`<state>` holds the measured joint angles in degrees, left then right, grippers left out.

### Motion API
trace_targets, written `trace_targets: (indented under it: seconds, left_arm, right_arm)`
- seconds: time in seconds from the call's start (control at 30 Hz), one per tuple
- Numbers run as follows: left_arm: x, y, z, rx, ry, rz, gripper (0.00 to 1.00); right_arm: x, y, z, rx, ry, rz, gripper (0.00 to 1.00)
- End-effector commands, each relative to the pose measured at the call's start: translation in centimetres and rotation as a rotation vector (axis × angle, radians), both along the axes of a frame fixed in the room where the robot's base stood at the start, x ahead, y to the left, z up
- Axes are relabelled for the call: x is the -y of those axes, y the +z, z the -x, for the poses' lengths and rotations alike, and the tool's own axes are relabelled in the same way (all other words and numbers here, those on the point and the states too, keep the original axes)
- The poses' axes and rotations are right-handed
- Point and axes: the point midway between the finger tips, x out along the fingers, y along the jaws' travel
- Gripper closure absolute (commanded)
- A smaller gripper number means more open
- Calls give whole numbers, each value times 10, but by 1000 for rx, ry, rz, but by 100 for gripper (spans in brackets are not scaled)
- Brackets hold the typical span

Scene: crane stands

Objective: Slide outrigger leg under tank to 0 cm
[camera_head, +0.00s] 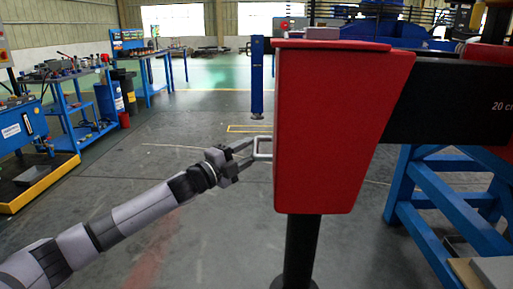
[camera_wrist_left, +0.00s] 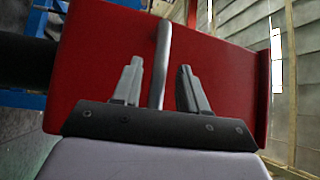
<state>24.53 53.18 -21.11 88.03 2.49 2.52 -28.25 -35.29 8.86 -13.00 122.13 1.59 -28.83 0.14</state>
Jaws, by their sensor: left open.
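A red outrigger box (camera_head: 328,125) stands on a black post (camera_head: 300,250) in the middle of the head view. A black beam (camera_head: 450,100), marked "20 cm", runs from behind the box to the right. A pale metal handle (camera_head: 262,148) sticks out of the box's left face. My left gripper (camera_head: 246,154) is open at this handle. In the left wrist view the gripper (camera_wrist_left: 158,88) has its two fingers apart, one on each side of the handle bar (camera_wrist_left: 161,62), with gaps between. The box's red face (camera_wrist_left: 225,75) lies just beyond the fingertips. My right gripper is not in view.
A blue stand (camera_head: 425,205) is at the right under the beam. A blue post (camera_head: 257,80) stands behind the box. Blue workbenches (camera_head: 75,105) and a yellow-edged tray (camera_head: 40,185) are at the left. The grey floor (camera_head: 190,125) between is mostly clear.

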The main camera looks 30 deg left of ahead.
Motion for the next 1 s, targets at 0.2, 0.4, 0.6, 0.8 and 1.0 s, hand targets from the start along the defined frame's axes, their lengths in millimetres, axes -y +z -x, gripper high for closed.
trace_targets:
  seconds: [0.2,0.4,0.6,0.8,1.0]
  left_arm:
    - [5,4,-20,2,0,1,57]
    - [7,5,-32,0,0,-1,57]
    - [8,5,-35,0,0,-1,57]
    - [8,5,-35,-1,-1,-1,57]
    - [9,5,-35,0,-1,-1,100]
  right_arm:
    - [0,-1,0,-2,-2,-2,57]
    - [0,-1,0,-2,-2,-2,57]
    - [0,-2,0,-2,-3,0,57]
    - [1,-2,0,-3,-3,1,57]
    - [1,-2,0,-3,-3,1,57]
